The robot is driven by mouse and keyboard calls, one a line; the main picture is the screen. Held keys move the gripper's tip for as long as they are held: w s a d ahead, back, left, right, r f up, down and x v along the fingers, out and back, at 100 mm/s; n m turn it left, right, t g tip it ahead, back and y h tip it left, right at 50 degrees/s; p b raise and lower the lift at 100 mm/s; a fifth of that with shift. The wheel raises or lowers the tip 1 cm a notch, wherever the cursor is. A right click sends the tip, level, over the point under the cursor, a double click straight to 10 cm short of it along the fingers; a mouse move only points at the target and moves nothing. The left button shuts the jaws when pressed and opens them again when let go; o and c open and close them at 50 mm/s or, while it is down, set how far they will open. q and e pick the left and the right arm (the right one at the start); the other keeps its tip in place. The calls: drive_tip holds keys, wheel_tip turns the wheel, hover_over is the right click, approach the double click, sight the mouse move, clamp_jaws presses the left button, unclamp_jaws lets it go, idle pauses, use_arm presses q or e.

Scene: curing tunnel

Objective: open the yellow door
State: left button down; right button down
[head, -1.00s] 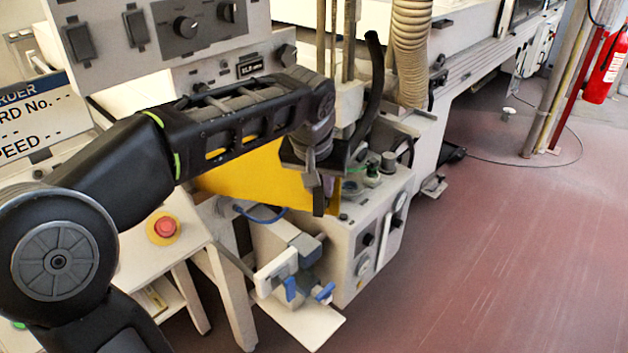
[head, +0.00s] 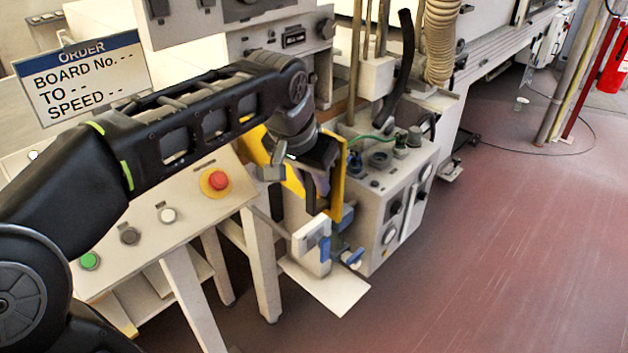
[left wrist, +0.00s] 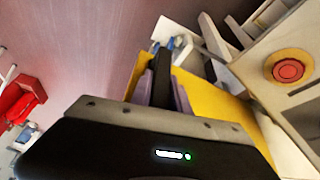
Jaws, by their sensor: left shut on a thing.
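The yellow door (head: 340,190) stands on the machine's front, partly hidden behind my left arm and gripper. Its yellow panel also shows in the left wrist view (left wrist: 212,103), reaching right from the fingers. My left gripper (head: 316,198) is at the door's near side, its fingers pointing down. In the left wrist view my left gripper (left wrist: 163,88) is shut around a dark upright bar, which looks like the door's handle. The exact contact is partly hidden. My right gripper is in neither view.
A control desk with a red button (head: 217,180) stands left of the door. A white bracket with blue clamps (head: 325,248) sits just below the gripper. A grey control box (head: 385,210) is close on the right. Open red floor lies farther right.

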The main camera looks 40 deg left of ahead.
use_arm(q)
drive_tip(key=shift+d, duration=0.2)
drive_tip(key=c, duration=1.3)
unclamp_jaws()
drive_tip(key=shift+r, duration=0.1)
drive_tip(key=shift+v, duration=3.8)
drive_tip(key=shift+a, duration=0.1)
drive_tip(key=shift+s, duration=0.1)
